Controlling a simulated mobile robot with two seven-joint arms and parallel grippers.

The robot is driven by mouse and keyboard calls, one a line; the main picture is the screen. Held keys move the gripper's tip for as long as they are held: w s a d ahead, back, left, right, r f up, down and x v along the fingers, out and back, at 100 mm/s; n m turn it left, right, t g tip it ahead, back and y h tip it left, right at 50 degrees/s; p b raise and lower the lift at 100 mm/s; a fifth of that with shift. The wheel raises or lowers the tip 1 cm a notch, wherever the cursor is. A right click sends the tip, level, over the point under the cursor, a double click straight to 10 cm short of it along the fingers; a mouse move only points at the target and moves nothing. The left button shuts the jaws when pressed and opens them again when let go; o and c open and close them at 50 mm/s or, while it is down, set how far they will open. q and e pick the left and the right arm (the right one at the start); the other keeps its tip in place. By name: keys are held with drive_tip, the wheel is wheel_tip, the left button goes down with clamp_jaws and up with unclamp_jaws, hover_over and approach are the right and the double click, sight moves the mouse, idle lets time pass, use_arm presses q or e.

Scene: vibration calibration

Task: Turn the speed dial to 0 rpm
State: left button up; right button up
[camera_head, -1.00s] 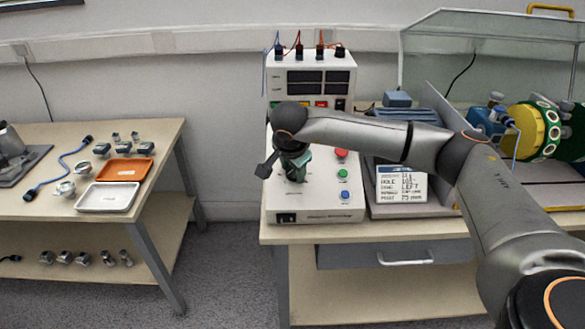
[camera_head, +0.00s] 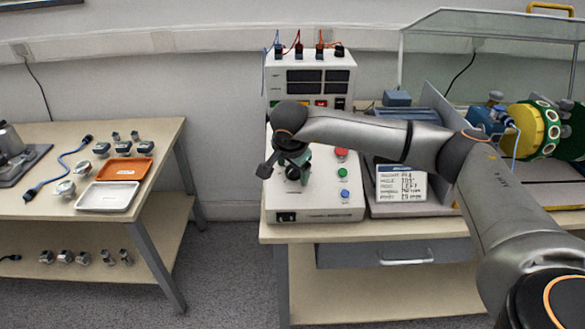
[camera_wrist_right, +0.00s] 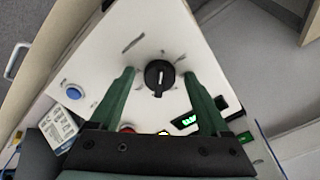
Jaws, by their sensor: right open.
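The speed dial (camera_wrist_right: 159,77) is a round black knob with a pale pointer mark on the white sloping panel of the control box (camera_head: 320,205). In the right wrist view it sits between the two green fingers of my right gripper (camera_wrist_right: 158,72), which is open with a gap on each side of the knob. In the head view the dial (camera_head: 292,173) is partly hidden by my right gripper (camera_head: 298,166). Scale marks show around the knob, but their values are too small to read. My left gripper is out of view.
Red (camera_head: 341,154), green (camera_head: 343,173) and blue (camera_head: 345,194) buttons line the panel right of the dial. A small card (camera_head: 402,184) stands beside the box. A lit green display (camera_wrist_right: 188,121) shows near one finger. The side table (camera_head: 60,208) holds trays and sensors.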

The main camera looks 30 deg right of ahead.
drive_tip(key=shift+s+r, duration=0.1)
drive_tip(key=shift+r, duration=0.15)
drive_tip(key=v, duration=1.2)
drive_tip(key=shift+a, duration=0.1)
